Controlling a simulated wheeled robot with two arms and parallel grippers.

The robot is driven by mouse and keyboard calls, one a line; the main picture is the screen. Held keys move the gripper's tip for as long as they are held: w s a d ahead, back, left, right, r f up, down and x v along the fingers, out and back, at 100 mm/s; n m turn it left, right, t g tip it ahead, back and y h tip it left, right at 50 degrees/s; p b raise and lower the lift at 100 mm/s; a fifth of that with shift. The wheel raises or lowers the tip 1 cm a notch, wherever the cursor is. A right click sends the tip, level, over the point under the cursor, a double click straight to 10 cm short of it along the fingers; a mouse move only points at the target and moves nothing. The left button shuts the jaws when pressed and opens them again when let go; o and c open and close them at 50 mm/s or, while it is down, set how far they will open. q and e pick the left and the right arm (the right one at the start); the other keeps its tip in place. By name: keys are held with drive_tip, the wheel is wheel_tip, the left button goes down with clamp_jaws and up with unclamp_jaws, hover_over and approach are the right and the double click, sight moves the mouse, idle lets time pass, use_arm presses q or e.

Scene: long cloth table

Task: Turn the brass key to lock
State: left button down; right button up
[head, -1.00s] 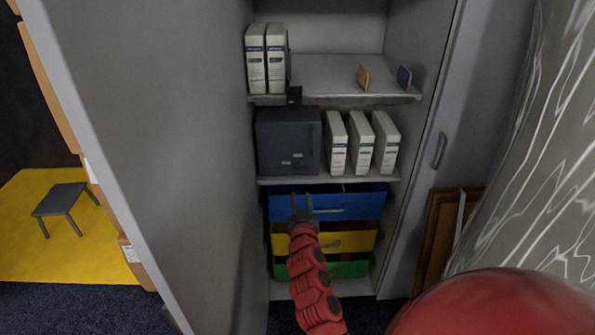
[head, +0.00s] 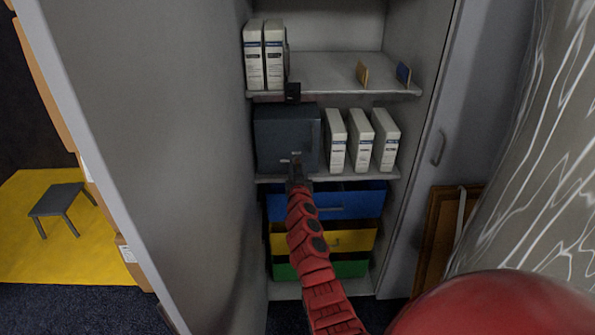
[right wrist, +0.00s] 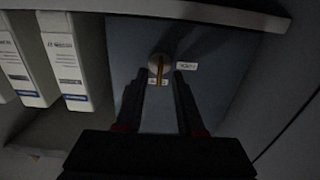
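A dark grey-blue box (head: 275,135) stands at the left of the middle shelf; its front also fills the middle of the right wrist view (right wrist: 215,90). In the right wrist view the brass key (right wrist: 158,66) sits in a round lock on that front, with small white labels beside it. My right gripper (right wrist: 159,78) is open, with one finger on each side of the key and a visible gap to it. In the head view the right gripper (head: 298,168) is at the lower front of the box and hides the key. My left gripper is not in view.
White binders (head: 359,142) stand to the right of the box. More binders (head: 263,55) are on the upper shelf (head: 335,75). Blue (head: 350,200), yellow (head: 352,241) and green (head: 350,269) drawers are below.

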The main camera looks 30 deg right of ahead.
clamp_jaws()
idle(0.6)
drive_tip(key=n, duration=0.4)
drive_tip(key=n+b, duration=0.1)
drive_tip(key=n, duration=0.4)
drive_tip(key=shift+w+a+f, duration=0.1)
drive_tip(key=shift+a+f, duration=0.05)
drive_tip(key=shift+a, duration=0.05)
drive_tip(key=n, duration=0.4)
drive_tip(key=shift+f+n+b, duration=0.1)
drive_tip(key=shift+n+b, duration=0.2)
drive_tip(key=shift+b, duration=0.1)
drive_tip(key=shift+n, duration=2)
